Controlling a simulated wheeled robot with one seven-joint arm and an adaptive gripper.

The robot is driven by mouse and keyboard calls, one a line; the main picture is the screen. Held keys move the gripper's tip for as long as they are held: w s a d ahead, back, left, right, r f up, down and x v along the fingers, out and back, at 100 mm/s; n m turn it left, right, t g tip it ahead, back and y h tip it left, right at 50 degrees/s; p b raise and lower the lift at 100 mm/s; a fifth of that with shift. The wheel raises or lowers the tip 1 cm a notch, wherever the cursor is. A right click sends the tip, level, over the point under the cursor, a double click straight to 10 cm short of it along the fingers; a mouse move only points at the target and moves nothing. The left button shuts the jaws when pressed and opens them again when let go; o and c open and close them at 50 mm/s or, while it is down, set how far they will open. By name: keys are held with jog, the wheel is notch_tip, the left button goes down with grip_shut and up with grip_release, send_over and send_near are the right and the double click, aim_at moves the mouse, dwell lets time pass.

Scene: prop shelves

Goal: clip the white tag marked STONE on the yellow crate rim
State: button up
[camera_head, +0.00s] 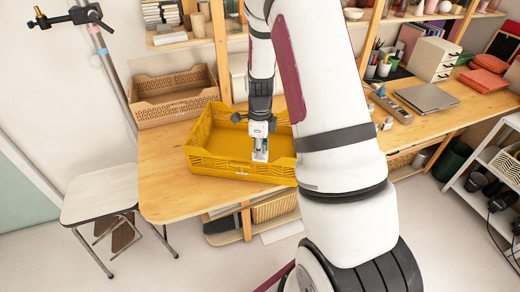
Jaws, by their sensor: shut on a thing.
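The yellow crate (215,166) stands on the wooden table, with its front wall facing me. It looks empty where I can see inside, and my arm covers its right part. My gripper (260,150) points down over the crate's front rim, right of the middle of that wall. It is shut on a small white tag (260,156), which shows at the fingertips near the rim. The lettering on the tag is too small to read. I cannot tell whether the tag touches the rim.
A brown crate (170,108) stands behind and to the left on the table (160,180). A stool (100,190) stands at the left. A closed laptop (428,98), a small drawer unit (433,60) and red cushions lie on the right part of the bench. The table's left front is clear.

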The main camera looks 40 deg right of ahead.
jog(key=shift+f+b, duration=0.9)
jog(key=shift+f, duration=1.1)
dwell(3.5)
jog(key=o, duration=0.9)
jog(key=shift+c, duration=0.2)
notch_tip(320, 180, up, 12)
dwell(0.4)
